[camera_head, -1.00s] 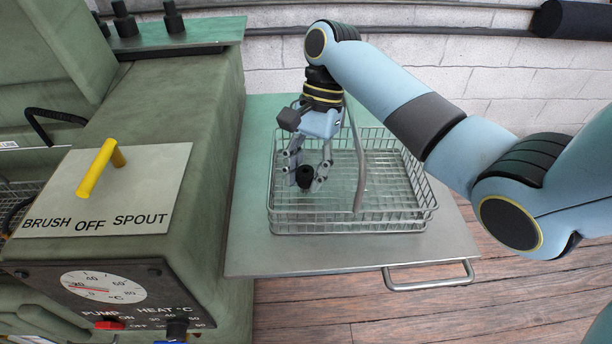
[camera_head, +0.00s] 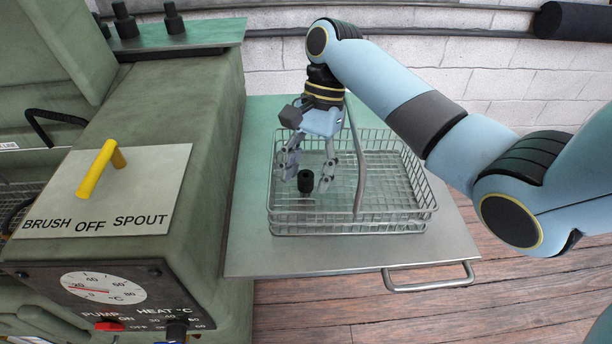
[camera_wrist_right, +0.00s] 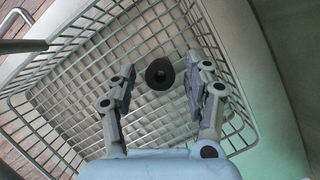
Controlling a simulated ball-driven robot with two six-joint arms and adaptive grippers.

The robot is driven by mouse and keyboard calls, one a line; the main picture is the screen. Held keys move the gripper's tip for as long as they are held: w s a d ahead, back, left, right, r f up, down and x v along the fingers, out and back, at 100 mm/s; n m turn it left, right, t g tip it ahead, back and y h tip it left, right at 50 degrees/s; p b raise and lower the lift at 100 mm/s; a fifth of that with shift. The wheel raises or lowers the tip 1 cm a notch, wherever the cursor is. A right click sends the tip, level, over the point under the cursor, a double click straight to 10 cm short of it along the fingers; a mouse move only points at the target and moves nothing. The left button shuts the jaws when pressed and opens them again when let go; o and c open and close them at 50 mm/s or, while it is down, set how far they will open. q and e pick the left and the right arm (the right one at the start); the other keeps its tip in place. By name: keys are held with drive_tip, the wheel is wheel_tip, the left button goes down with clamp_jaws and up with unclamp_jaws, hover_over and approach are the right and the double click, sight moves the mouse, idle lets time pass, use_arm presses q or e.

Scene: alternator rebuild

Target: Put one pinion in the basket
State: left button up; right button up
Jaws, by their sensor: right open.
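A small black pinion (camera_head: 305,181) stands inside the wire basket (camera_head: 395,213), toward its left end. In the right wrist view the pinion (camera_wrist_right: 160,72) shows its round top with a central hole, and lies between and beyond the fingertips. My right gripper (camera_head: 310,170) is over the left part of the basket with its fingers spread on either side of the pinion. In the right wrist view the right gripper (camera_wrist_right: 158,90) is open, with gaps between both fingers and the pinion. My left gripper is not in view.
The basket sits on a metal shelf (camera_head: 255,255) with a bar handle (camera_head: 430,278). Its upright handle (camera_head: 359,170) rises right of my gripper. A green washer cabinet (camera_head: 215,150) stands close on the left. More black parts (camera_head: 174,18) stand on the ledge at upper left.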

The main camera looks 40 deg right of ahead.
drive_tip(key=p+v, duration=0.4)
drive_tip(key=v, duration=0.7)
drive_tip(key=shift+f, duration=0.1)
